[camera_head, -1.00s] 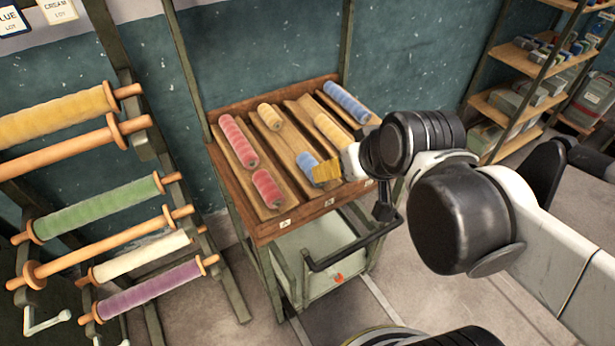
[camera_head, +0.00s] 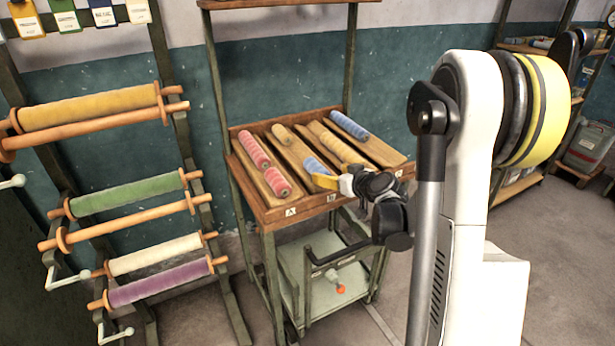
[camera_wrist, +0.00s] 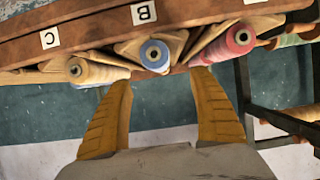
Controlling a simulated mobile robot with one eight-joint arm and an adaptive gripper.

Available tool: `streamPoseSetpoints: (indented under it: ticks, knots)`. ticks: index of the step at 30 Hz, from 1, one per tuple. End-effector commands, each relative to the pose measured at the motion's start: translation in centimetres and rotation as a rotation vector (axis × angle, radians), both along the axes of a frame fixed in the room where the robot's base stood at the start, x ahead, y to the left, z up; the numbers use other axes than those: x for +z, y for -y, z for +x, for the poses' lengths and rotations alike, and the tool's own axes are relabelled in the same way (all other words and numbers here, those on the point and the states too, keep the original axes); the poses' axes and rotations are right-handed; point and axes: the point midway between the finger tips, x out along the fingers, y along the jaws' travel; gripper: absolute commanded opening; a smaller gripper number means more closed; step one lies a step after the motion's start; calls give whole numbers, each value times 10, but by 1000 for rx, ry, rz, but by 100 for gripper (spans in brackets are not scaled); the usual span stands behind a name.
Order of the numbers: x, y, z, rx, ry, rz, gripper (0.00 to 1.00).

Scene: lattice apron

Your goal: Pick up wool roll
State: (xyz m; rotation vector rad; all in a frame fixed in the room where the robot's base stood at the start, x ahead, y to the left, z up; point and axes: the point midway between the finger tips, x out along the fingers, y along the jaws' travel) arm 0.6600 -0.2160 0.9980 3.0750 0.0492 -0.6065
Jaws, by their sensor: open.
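Several wool rolls lie in the grooves of a sloped wooden tray (camera_head: 262,205). Two red rolls (camera_head: 254,151) (camera_head: 277,182) share the left groove. A small cream-yellow roll (camera_head: 282,134) and a short blue roll (camera_head: 314,165) lie in the second groove. A longer yellow roll (camera_head: 342,149) and a long blue roll (camera_head: 348,125) lie further right. My gripper (camera_head: 327,182) is open at the front end of the short blue roll. In the wrist view, my gripper (camera_wrist: 161,78) has its yellow fingers apart, with the blue roll's end (camera_wrist: 155,54) just beyond the tips, between them.
A rack with long colored rolls (camera_head: 130,196) stands left of the tray. Shelving (camera_head: 530,180) stands at the right. Label plates B (camera_wrist: 143,12) and C (camera_wrist: 49,38) mark the tray's front edge.

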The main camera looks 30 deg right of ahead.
Motion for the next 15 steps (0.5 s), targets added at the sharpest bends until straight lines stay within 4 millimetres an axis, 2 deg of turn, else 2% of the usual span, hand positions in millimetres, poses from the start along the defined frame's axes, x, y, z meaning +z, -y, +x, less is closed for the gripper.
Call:
streamPoseSetpoints:
  ticks: [7, 15]
  knots:
    - [-17, -2, 37, 3, -1, 1, 71]
    - [-26, -1, 61, 3, -2, 0, 71]
